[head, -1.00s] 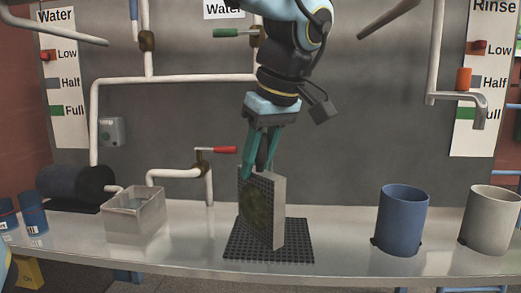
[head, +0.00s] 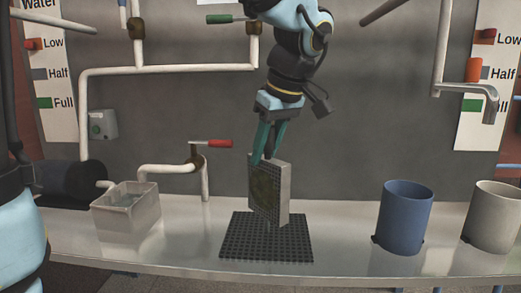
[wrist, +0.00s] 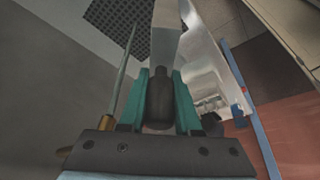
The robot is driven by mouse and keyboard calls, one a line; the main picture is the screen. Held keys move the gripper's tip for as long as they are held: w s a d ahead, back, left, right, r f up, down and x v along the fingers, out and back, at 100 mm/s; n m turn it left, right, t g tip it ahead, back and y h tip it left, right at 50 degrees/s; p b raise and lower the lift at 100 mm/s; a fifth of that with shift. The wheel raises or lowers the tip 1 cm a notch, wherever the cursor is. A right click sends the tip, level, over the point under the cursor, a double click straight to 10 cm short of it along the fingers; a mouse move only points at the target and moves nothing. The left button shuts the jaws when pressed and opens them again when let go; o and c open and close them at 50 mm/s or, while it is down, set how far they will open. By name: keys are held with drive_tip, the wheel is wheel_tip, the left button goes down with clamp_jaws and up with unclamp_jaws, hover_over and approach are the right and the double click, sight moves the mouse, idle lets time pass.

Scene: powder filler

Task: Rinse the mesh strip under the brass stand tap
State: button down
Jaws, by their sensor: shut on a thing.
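The mesh strip (head: 269,190) is a pale upright panel with a dark gridded face and a dull greenish-brown patch on it. My gripper (head: 266,158) is shut on its top end and holds it above the black perforated mat (head: 240,247). In the wrist view my gripper (wrist: 160,95) has its teal fingers on either side of a dark rounded grip, with the pale strip edge (wrist: 166,40) beyond. A stand tap (head: 197,160) with a brass body and a red lever rises from the counter left of the strip. Its white spout bends down near the clear basin (head: 140,222).
A blue cup (head: 403,215) and a grey cup (head: 492,215) stand on the right of the counter (head: 335,240). A steel spout (head: 480,92) hangs at the upper right. A dark cylinder (head: 72,183) lies at the left. The counter between mat and blue cup is clear.

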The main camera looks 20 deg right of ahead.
drive_tip(key=w+d+f, duration=0.1)
drive_tip(key=w+d, duration=0.4)
drive_tip(key=w, duration=0.1)
drive_tip(key=shift+f+p, duration=0.3)
drive_tip(key=shift+p, duration=0.05)
drive_tip(key=shift+w, duration=0.1)
idle(0.4)
